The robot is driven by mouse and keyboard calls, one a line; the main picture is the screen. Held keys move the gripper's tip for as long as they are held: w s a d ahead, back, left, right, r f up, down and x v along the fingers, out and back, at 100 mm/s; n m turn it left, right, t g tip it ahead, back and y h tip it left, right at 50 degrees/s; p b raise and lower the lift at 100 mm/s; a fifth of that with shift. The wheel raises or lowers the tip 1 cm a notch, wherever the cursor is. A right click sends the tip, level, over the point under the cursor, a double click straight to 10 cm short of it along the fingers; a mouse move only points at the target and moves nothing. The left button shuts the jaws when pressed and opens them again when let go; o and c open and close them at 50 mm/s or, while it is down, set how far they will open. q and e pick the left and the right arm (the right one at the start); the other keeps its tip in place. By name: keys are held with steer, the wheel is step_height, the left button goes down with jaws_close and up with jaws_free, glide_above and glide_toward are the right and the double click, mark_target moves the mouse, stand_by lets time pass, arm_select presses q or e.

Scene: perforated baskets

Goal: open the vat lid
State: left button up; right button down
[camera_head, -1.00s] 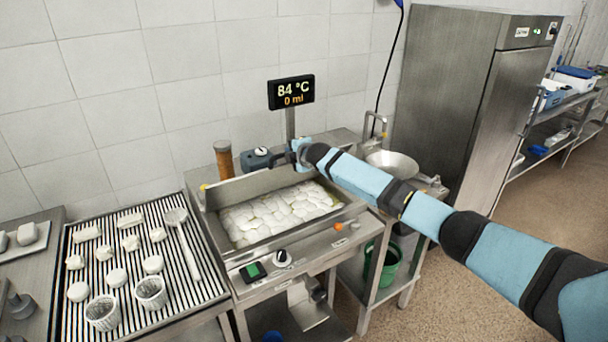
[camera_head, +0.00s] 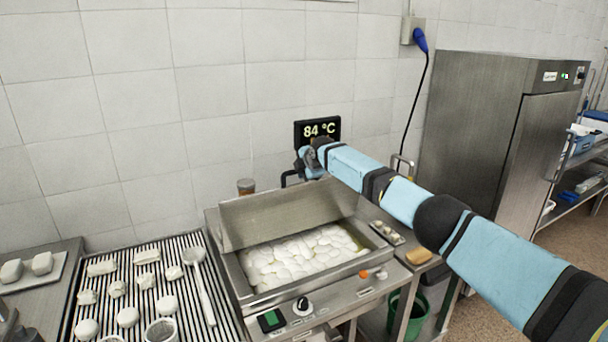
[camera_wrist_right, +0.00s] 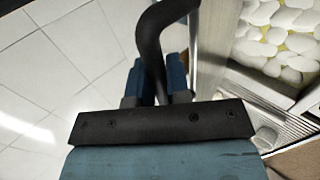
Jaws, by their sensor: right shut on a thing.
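The steel vat (camera_head: 300,283) holds white curd pieces in yellowish liquid. Its lid (camera_head: 285,214) stands raised along the back edge, with its broad metal face showing and the vat's mouth uncovered. My right gripper (camera_head: 306,163) is at the lid's top edge. In the right wrist view, the dark blue fingers of the gripper (camera_wrist_right: 160,85) are shut on a black curved handle (camera_wrist_right: 150,45), beside the lid's metal face (camera_wrist_right: 207,45). The curds (camera_wrist_right: 275,40) show at the right there. My left gripper is not in view.
A display reading 84 °C (camera_head: 318,129) stands behind the lid, partly covered by my right arm. A slotted draining table (camera_head: 143,290) with white cheeses and a ladle (camera_head: 203,285) is at left. A steel cabinet (camera_head: 480,130) stands at right, a green bucket (camera_head: 407,312) below.

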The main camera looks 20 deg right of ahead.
steer(key=c, duration=1.1)
jaws_free()
steer(key=a+b+v, duration=0.1)
steer(key=v, duration=1.2)
steer(key=shift+s+d+r, duration=0.25)
steer(key=shift+d+r, duration=0.05)
steer(key=shift+d, duration=0.15)
